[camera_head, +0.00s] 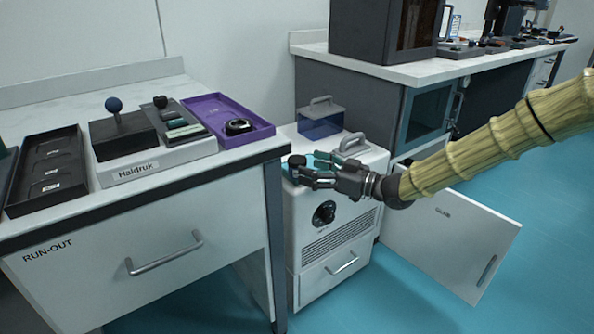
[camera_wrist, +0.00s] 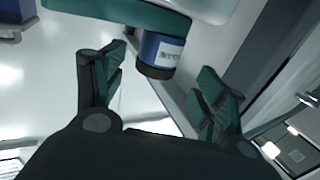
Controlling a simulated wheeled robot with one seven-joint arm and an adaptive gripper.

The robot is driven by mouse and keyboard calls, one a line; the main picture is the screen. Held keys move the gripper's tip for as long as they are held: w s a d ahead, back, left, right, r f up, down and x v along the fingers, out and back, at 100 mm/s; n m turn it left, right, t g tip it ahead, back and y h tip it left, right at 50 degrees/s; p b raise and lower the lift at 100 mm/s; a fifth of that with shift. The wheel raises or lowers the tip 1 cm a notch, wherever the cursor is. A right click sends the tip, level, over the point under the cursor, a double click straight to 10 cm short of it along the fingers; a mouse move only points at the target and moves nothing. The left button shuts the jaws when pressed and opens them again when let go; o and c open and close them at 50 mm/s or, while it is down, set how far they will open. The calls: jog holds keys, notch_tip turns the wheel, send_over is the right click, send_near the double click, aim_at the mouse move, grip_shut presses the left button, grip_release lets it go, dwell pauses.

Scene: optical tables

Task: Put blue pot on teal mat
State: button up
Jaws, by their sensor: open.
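The blue pot (camera_wrist: 163,50), with a white label and a dark lid, shows in the wrist view, which looks upside down. Its base meets the teal mat (camera_wrist: 115,15), so it appears to stand upright on the mat near its edge. My gripper (camera_wrist: 162,68) is open, its fingers on either side of the pot in the picture, with no clear contact. In the head view my gripper (camera_head: 312,176) is over the front of the white cabinet's top, where some of the teal mat (camera_head: 322,157) shows. The pot's blue body is not clear there.
The white cabinet (camera_head: 335,225) has a handle and a blue clear box (camera_head: 321,121) behind. Left is a bench with a purple tray (camera_head: 226,116), a dark tray (camera_head: 48,170) and a labelled stand (camera_head: 150,165). An open door (camera_head: 448,240) stands right.

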aim_at(306, 164)
jog(key=shift+w+b+x, duration=0.25)
jog(key=shift+b+x, duration=1.15)
jog(key=shift+x, duration=1.2)
jog(key=shift+d+r, duration=0.15)
jog(key=shift+c, duration=0.3)
jog(key=c, duration=1.2)
